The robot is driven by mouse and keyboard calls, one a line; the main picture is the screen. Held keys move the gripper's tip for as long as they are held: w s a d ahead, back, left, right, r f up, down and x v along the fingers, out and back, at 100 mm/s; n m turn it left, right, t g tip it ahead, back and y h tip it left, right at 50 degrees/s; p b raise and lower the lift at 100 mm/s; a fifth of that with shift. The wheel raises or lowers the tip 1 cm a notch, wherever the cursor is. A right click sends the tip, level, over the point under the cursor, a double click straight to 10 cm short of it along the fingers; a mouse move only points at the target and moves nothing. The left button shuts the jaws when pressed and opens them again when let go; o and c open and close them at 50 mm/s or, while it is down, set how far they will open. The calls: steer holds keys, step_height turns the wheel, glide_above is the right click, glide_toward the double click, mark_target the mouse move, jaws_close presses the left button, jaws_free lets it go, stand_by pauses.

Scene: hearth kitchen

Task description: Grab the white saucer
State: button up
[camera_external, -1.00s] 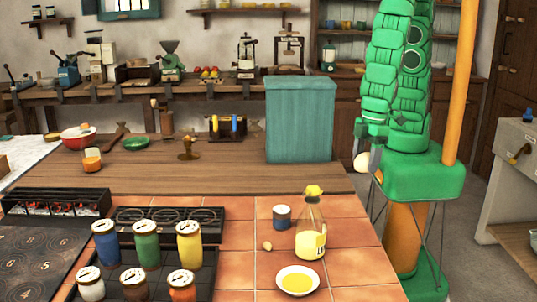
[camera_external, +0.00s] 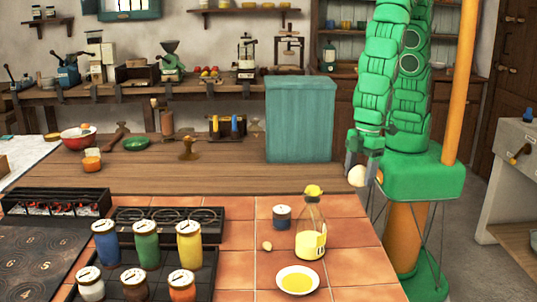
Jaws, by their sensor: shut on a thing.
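My gripper (camera_external: 362,163) is at the lower end of my green arm, right of the teal cabinet and beyond the tiled counter's right edge. It is shut on a small pale round thing (camera_external: 357,176), held in the air. The pale thing is too small to tell whether it is a saucer. A shallow white saucer-like dish (camera_external: 297,290) with a yellow filling sits at the front of the tiled counter, apart from my gripper.
A glass bottle (camera_external: 311,240) with a yellow stopper and a dark blue cup (camera_external: 282,217) stand behind the dish. Several lidded jars (camera_external: 147,245) stand at the left. The teal cabinet (camera_external: 300,120) is left of my gripper. Bare wood (camera_external: 220,178) lies behind the tiles.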

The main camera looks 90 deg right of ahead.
steer(key=w+a+f, duration=0.2)
steer(key=w+a, duration=0.1)
glide_above(338, 232)
steer(key=s+d, duration=0.1)
steer(key=d, duration=0.1)
steer(key=f, duration=0.4)
steer(key=shift+s+a+f, duration=0.15)
steer(key=shift+a, duration=0.1)
steer(key=shift+w+a+f, duration=0.4)
steer(key=shift+a+f, duration=0.1)
steer(key=shift+f, duration=1.7)
steer(key=shift+f, duration=0.1)
steer(key=o, duration=0.8)
